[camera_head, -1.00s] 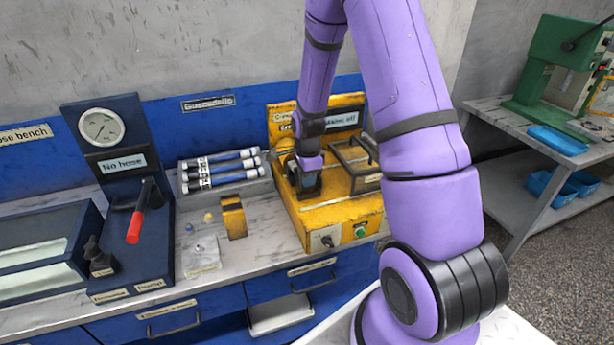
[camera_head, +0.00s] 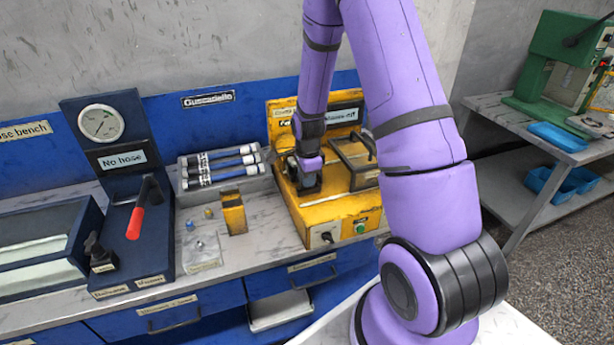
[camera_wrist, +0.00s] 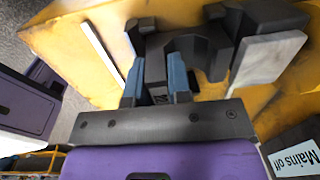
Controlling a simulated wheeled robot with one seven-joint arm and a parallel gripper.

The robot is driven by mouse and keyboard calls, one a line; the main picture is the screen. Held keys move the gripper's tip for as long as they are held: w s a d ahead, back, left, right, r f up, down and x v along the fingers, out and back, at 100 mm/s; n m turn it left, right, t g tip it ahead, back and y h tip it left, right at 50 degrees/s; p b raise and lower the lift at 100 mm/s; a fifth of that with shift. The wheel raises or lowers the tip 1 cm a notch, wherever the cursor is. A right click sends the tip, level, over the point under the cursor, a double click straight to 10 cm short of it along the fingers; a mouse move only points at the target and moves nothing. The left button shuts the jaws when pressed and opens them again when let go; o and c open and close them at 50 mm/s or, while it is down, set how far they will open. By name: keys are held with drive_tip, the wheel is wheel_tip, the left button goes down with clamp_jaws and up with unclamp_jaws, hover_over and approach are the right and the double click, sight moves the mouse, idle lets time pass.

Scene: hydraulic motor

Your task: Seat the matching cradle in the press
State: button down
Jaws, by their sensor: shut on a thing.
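The yellow press (camera_head: 320,220) stands on the bench in the head view, with a dark lidded box on its right part. My gripper (camera_head: 307,185) is at its left part, pointing down. In the wrist view my gripper (camera_wrist: 157,80) has its blue-grey fingers closed on a dark grey cradle (camera_wrist: 156,45). Other dark blocks (camera_wrist: 215,50) stand right beside the cradle. I cannot tell whether the cradle touches them or rests fully on the press. In the head view my wrist and fingers hide most of the cradle.
A yellow block (camera_head: 233,215) stands left of the press. A tray of hoses (camera_head: 218,168) lies behind it. A dark gauge stand with a red-handled lever (camera_head: 135,220) is further left. A side table (camera_head: 560,150) is at right.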

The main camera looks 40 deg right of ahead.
drive_tip(key=shift+f, duration=0.35)
drive_tip(key=c, duration=1.1)
unclamp_jaws()
drive_tip(key=shift+o, duration=0.6)
drive_tip(key=shift+f, duration=0.1)
drive_tip(key=shift+s+f, duration=0.1)
drive_tip(key=shift+s, duration=0.1)
wheel_tip(320, 180, up, 11)
drive_tip(key=shift+r, duration=0.1)
drive_tip(key=shift+a, duration=0.1)
